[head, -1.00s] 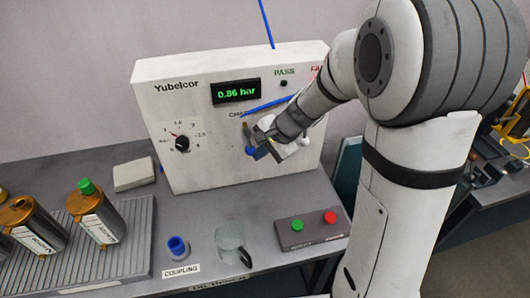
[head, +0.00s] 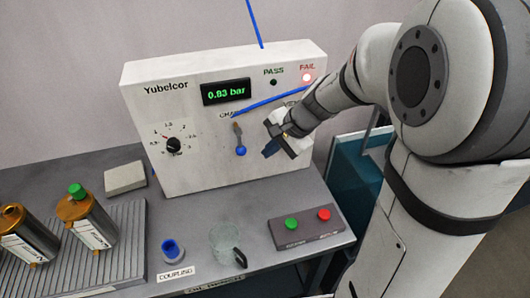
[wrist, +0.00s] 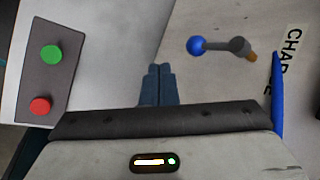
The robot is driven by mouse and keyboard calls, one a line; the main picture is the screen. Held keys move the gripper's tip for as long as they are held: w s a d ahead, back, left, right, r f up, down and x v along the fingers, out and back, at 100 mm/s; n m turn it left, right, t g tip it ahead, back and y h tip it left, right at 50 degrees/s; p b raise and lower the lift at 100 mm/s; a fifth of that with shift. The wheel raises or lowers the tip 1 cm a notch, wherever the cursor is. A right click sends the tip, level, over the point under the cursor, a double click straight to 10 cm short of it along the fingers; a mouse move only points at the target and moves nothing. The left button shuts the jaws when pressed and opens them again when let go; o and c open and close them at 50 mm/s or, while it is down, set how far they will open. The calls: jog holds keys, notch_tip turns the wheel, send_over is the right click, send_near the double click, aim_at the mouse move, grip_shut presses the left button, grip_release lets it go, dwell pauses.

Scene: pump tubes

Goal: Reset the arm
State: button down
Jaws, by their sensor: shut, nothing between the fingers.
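My gripper (head: 271,149) is shut and empty in front of the white Yubelcor test panel (head: 190,95), to the right of its blue-knobbed lever (head: 241,151). In the wrist view my gripper's fingers (wrist: 158,72) are together, with nothing between them. The lever also shows there, its blue knob (wrist: 197,45) up and to the right of the fingertips, apart from them. The panel display (head: 226,92) reads 0.83 bar. The FAIL lamp (head: 306,78) is lit red and the PASS lamp (head: 273,82) is dark. My arm hides part of the panel's right side.
A button box with a green button (head: 291,223) and a red button (head: 324,214) stands at the bench's front right. A clear cup (head: 225,240) and a blue coupling (head: 171,250) stand left of it. Orange-topped canisters (head: 88,215) rest on a ribbed tray (head: 130,215).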

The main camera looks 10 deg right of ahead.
jog(key=v, duration=0.6)
jog(key=shift+d+r, duration=0.15)
